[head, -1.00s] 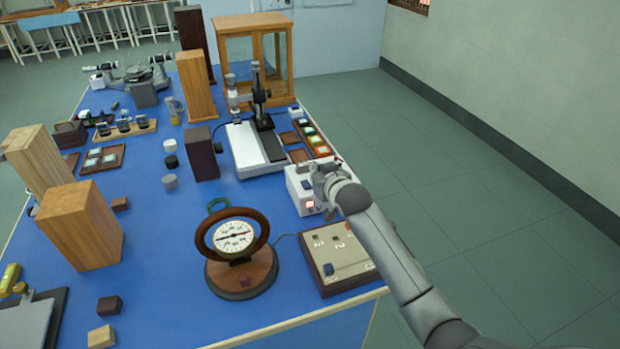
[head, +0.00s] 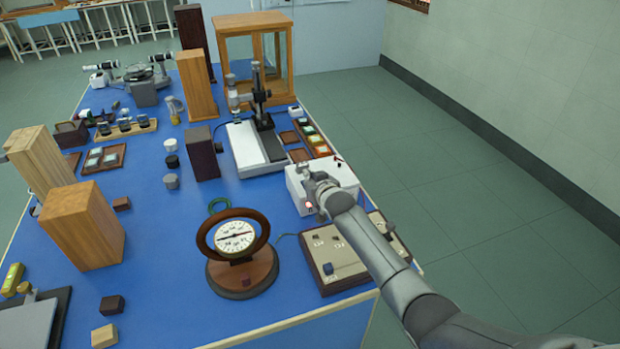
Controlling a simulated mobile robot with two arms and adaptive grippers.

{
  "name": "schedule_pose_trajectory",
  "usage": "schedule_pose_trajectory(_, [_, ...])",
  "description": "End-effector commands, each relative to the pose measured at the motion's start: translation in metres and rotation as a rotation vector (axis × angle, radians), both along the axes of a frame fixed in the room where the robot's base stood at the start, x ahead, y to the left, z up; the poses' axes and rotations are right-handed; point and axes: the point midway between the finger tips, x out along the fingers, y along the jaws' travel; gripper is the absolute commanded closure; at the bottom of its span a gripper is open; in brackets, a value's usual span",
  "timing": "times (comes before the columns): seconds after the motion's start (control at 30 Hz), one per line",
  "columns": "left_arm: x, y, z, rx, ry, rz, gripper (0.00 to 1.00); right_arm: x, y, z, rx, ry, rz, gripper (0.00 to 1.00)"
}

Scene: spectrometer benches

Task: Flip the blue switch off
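A white box (head: 342,176) with a red light (head: 308,205) on its front stands near the table's right edge. My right gripper (head: 312,180) is over the left part of the box's top, close to or touching it; I cannot tell which. Its fingers are too small and foreshortened to show whether they are open. The small dark-blue switch seen earlier on the box's top is hidden behind the gripper now. A beige panel (head: 335,255) in front of the box carries a dark-blue knob (head: 328,268). My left gripper is not in view.
A round dial gauge (head: 235,237) in a wooden ring stands left of the panel. A microscope-like instrument (head: 258,130) and a tray of coloured pieces (head: 315,138) stand behind the box. The floor right of the table is clear.

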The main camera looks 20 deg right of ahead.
Motion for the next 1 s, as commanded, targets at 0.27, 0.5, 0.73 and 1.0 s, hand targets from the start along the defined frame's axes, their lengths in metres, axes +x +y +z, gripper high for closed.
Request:
schedule_pose_trajectory(0.27, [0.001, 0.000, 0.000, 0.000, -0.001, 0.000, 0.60, 0.000, 0.000, 0.000, 0.000, -0.001, 0.000, 1.00])
schedule_pose_trajectory(0.5, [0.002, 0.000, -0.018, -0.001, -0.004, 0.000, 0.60, -0.003, 0.001, -0.012, 0.005, -0.048, 0.001, 1.00])
schedule_pose_trajectory(0.73, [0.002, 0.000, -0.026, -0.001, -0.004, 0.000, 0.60, -0.004, 0.000, -0.010, 0.005, -0.105, 0.001, 1.00])
schedule_pose_trajectory(1.0, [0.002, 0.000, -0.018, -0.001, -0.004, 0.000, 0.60, -0.004, 0.000, -0.002, 0.005, -0.105, 0.001, 1.00])
